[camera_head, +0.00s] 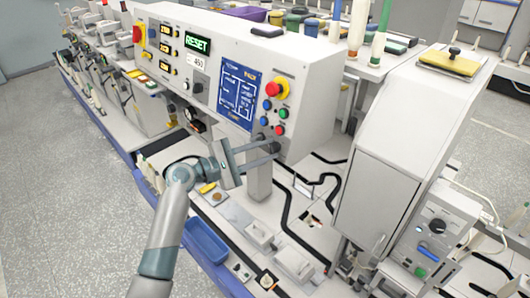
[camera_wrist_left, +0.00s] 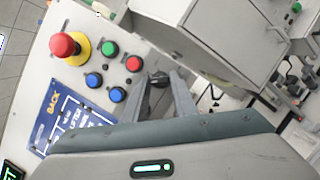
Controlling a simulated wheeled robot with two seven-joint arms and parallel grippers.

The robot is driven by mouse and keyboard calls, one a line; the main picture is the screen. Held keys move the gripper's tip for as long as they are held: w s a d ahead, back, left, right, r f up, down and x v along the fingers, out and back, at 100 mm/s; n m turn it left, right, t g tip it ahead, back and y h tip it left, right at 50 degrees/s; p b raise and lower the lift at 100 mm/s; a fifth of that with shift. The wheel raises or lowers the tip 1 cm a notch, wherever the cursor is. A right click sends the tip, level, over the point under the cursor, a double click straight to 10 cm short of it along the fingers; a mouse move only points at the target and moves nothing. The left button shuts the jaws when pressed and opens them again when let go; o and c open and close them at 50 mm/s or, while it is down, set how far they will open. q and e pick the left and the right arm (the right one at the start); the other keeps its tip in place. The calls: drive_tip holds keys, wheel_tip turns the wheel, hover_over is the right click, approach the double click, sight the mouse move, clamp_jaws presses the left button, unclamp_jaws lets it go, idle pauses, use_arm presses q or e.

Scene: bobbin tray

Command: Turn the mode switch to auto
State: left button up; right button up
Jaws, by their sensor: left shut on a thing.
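The mode switch is a black knob (camera_wrist_left: 159,79) beside the coloured buttons on the white control panel (camera_head: 312,75). In the left wrist view it sits between the fingertips of my left gripper (camera_wrist_left: 163,84). My left gripper (camera_head: 273,141) reaches the lower right part of the panel in the head view and is shut on the knob. There the fingers largely hide the knob. I cannot read the setting it points to. A green RESET display (camera_head: 196,44) is lit at the upper left of the panel. My right gripper is not in view.
Close by are a red emergency button (camera_head: 272,89), blue buttons, a green button (camera_head: 282,114) and a red button (camera_head: 280,130). A white cabinet (camera_head: 395,150) stands at right. A blue tray (camera_head: 205,240) lies below.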

use_arm(q)
drive_tip(key=m+g+y, duration=0.1)
drive_tip(key=m, duration=0.3)
drive_tip(key=m+g+y+b, duration=0.1)
drive_tip(key=m, duration=0.3)
drive_tip(key=m+b, duration=0.1)
drive_tip(key=m, duration=0.3)
drive_tip(key=shift+w+r+g+y, duration=0.1)
drive_tip(key=shift+r+g+y, duration=0.25)
drive_tip(key=shift+g+y, duration=0.05)
drive_tip(key=m+y, duration=0.1)
drive_tip(key=m, duration=0.3)
drive_tip(key=shift+y+p, duration=0.3)
drive_tip(key=shift+p, duration=0.05)
drive_tip(key=shift+d, duration=0.1)
drive_tip(key=o, duration=1)
drive_tip(key=shift+o, duration=0.2)
drive_tip(key=shift+r, duration=0.1)
